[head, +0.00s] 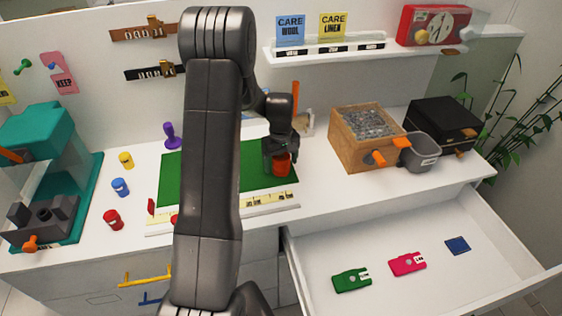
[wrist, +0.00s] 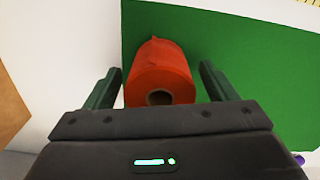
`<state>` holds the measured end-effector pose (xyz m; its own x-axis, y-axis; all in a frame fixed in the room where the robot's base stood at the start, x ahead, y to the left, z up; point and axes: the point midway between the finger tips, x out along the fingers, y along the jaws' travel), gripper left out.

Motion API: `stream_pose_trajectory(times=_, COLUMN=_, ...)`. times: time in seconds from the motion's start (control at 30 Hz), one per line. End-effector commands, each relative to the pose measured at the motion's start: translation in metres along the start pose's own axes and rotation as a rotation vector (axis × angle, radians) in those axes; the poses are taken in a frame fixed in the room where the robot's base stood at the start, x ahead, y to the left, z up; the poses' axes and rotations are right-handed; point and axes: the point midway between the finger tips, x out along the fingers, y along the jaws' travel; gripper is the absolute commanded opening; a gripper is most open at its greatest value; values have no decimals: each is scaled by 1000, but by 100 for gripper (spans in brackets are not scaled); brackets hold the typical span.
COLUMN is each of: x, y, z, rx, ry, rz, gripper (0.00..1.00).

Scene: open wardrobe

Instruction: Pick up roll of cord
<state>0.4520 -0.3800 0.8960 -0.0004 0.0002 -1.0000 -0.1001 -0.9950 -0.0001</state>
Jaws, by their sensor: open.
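The roll of cord is taken to be the red-orange roll (head: 281,165) standing near the right end of the green mat (head: 222,182). In the wrist view the roll (wrist: 160,72) lies between the two fingers, with its round end and central hole facing the camera. My gripper (head: 280,155) is over the roll from above. In the wrist view my gripper (wrist: 160,88) is open, with a finger on each side and a visible gap to the roll on both sides. The roll's lower part is partly hidden by the fingers in the head view.
Red, blue and yellow small spools (head: 120,187) stand left of the mat. An open drawer (head: 405,235) below holds flat coloured items.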

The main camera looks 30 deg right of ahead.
Motion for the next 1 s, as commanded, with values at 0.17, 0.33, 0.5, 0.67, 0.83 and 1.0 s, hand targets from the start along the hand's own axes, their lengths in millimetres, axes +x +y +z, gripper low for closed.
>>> stream_pose_trajectory(times=0.17, x=3, y=0, z=0, rx=0, ry=0, rz=0, gripper=79)
stream_pose_trajectory(times=0.33, x=3, y=0, z=0, rx=1, ry=0, rz=0, gripper=63)
stream_pose_trajectory(times=0.5, x=3, y=0, z=0, rx=1, ry=0, rz=0, gripper=30)
stream_pose_trajectory(times=0.67, x=3, y=0, z=0, rx=1, ry=0, rz=0, gripper=30)
stream_pose_trajectory(times=0.83, x=-2, y=1, z=0, rx=0, ry=2, rz=2, gripper=30)
stream_pose_trajectory(times=1.0, x=-27, y=1, z=-1, rx=1, ry=5, rz=3, gripper=30)
